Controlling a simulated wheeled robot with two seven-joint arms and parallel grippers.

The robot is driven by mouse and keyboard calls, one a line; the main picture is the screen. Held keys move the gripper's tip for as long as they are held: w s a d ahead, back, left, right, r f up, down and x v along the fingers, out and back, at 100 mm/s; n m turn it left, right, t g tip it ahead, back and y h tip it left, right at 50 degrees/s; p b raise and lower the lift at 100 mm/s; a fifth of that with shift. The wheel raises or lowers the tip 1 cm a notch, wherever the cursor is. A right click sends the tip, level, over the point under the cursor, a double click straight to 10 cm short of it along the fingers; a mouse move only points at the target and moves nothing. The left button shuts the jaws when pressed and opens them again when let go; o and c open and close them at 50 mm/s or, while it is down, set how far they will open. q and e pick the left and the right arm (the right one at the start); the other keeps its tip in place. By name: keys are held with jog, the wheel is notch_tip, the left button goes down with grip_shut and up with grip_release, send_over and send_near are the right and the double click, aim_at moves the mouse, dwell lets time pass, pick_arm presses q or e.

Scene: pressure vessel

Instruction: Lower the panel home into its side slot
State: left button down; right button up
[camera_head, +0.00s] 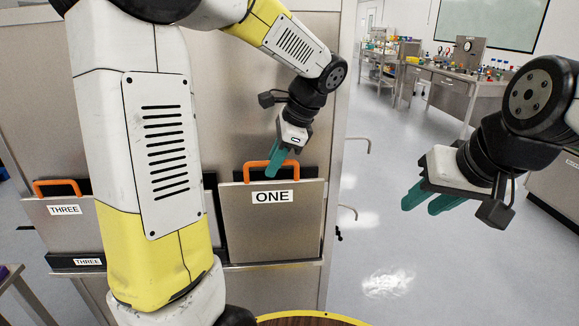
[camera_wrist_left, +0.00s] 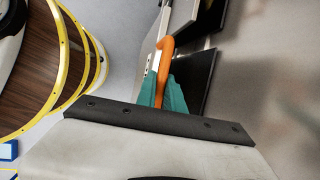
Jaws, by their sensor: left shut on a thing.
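The grey panel labelled ONE (camera_head: 290,224) hangs upright against the side of the large metal vessel (camera_head: 250,62). Its orange handle (camera_head: 262,165) is on its top edge. My left gripper (camera_head: 277,165) is shut on that handle; in the left wrist view the teal fingers (camera_wrist_left: 166,98) close around the orange handle (camera_wrist_left: 163,62). A dark slot backing (camera_head: 318,160) shows behind the panel. The panel's lower edge is close to a metal ledge (camera_head: 275,265); I cannot tell whether they touch. My right gripper (camera_head: 425,204) is open and empty, out to the right.
A panel labelled THREE (camera_head: 62,222) with an orange handle stands in a holder at left, above a second THREE label. My left arm covers the middle of the vessel side. A round yellow-rimmed wooden top (camera_head: 310,319) is below. Floor at right is clear; workbenches stand behind.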

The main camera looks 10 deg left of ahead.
pick_arm(q)
jog(key=w+f, duration=0.4)
jog(key=w, duration=0.5)
jog(key=shift+a+f, duration=0.15)
jog(key=shift+a, duration=0.25)
jog(key=shift+f, duration=0.6)
jog(key=c, duration=1.5)
grip_release()
jog(key=shift+o, duration=0.2)
